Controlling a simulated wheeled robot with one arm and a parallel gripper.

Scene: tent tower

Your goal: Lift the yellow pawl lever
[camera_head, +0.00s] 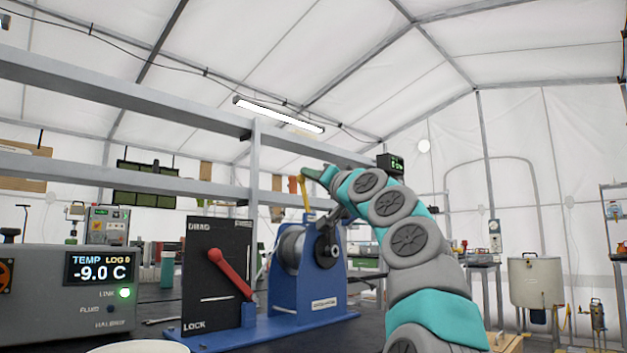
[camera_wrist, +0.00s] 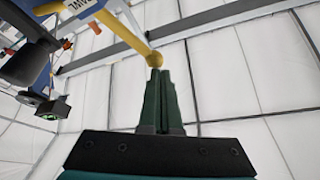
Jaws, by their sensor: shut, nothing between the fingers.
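The yellow pawl lever (camera_head: 305,192) stands nearly upright on the blue winch (camera_head: 300,290) in the head view. In the wrist view the yellow pawl lever (camera_wrist: 122,30) runs down from the top left to a round knob (camera_wrist: 154,59). My gripper (camera_head: 308,172) is at the lever's upper end. In the wrist view my gripper (camera_wrist: 155,72) has its dark green fingers shut together, with nothing between them. The fingertips meet the knob in the picture; I cannot tell whether they touch it. The arm partly hides the winch's right side.
A black DRAG/LOCK panel (camera_head: 215,275) with a red lever (camera_head: 232,272) stands left of the winch. A grey temperature box (camera_head: 60,300) is at the far left. A grey metal rail (camera_head: 120,95) crosses behind the gripper. Open air lies above the arm.

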